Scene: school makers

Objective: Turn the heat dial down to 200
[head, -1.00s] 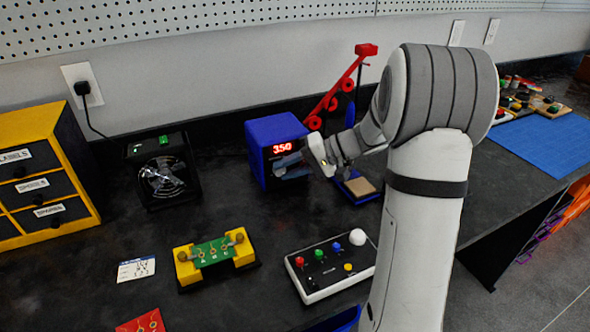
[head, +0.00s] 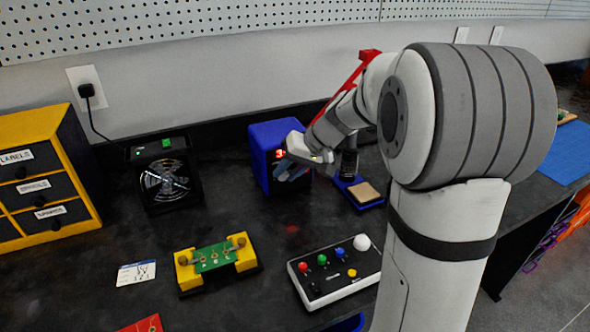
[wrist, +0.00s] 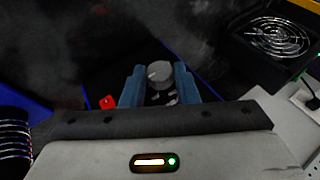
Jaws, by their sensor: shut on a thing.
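The blue soldering station box (head: 262,150) stands at the back of the bench. Its red display (head: 280,154) is mostly hidden behind my gripper; only a first digit like 3 shows. My gripper (head: 285,171) is at the box's black front face. In the wrist view, the grey round heat dial (wrist: 160,73) sits between the two blue fingers of my gripper (wrist: 159,84), which are shut on it. A light pointer mark shows on the dial. A red button or switch (wrist: 108,102) is beside the fingers. The head view hides the dial.
A black fan (head: 163,182) stands left of the box. A sponge tray (head: 360,193) is close on the right. A button panel (head: 335,272) and a green board in a yellow holder (head: 215,258) lie in front. Bare bench lies between.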

